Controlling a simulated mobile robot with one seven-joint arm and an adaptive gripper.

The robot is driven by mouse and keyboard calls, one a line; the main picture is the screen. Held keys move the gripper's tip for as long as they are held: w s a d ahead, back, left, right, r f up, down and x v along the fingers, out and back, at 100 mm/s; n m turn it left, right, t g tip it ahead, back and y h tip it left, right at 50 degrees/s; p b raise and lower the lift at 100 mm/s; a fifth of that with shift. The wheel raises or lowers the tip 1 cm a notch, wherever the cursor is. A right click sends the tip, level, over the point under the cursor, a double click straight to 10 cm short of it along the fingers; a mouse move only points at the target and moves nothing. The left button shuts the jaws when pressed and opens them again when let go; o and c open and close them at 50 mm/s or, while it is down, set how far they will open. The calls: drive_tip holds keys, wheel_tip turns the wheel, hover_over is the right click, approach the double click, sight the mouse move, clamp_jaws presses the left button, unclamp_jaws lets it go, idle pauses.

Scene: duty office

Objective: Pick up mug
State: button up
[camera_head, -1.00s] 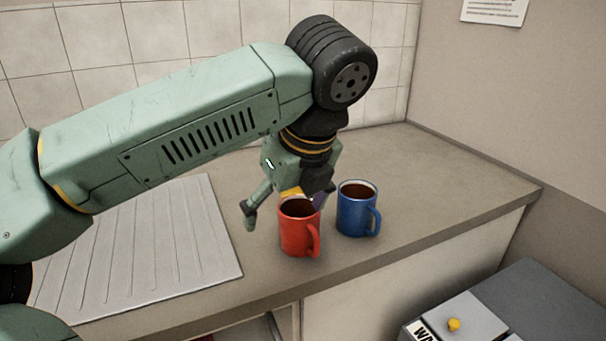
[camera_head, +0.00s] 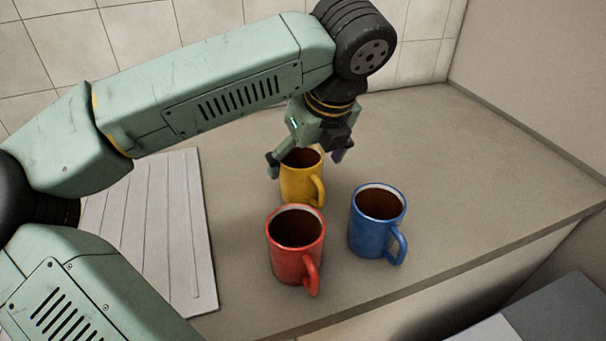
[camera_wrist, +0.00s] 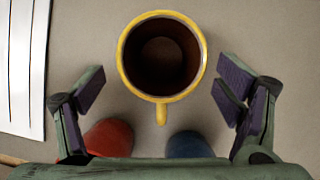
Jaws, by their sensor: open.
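A yellow mug (camera_head: 301,181) with dark contents stands upright on the counter, behind a red mug (camera_head: 296,250) and a blue mug (camera_head: 377,222). My gripper (camera_head: 307,163) is open above the yellow mug, its fingers on either side of it. In the wrist view the yellow mug (camera_wrist: 162,98) lies ahead of and between the spread fingers (camera_wrist: 161,97), with a gap on each side and its handle toward the wrist. The red mug (camera_wrist: 110,138) and blue mug (camera_wrist: 189,145) show partly at the lower edge of that view.
A ribbed white draining board (camera_head: 160,225) lies on the counter at the left. The counter (camera_head: 450,165) is clear to the right. A tiled wall (camera_head: 225,25) is behind, and the counter's front edge drops off at the lower right.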

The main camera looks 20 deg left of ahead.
drive_tip(key=x, duration=0.1)
drive_tip(key=p+x, duration=0.1)
drive_tip(key=x, duration=0.1)
drive_tip(key=p+x, duration=0.1)
drive_tip(key=shift+w+a+f, duration=0.2)
drive_tip(key=shift+w+f, duration=0.05)
drive_tip(key=shift+w, duration=0.1)
drive_tip(key=shift+w+a+f, duration=0.1)
drive_tip(key=shift+w+f, duration=0.05)
drive_tip(key=shift+f, duration=0.35)
drive_tip(key=c, duration=1.5)
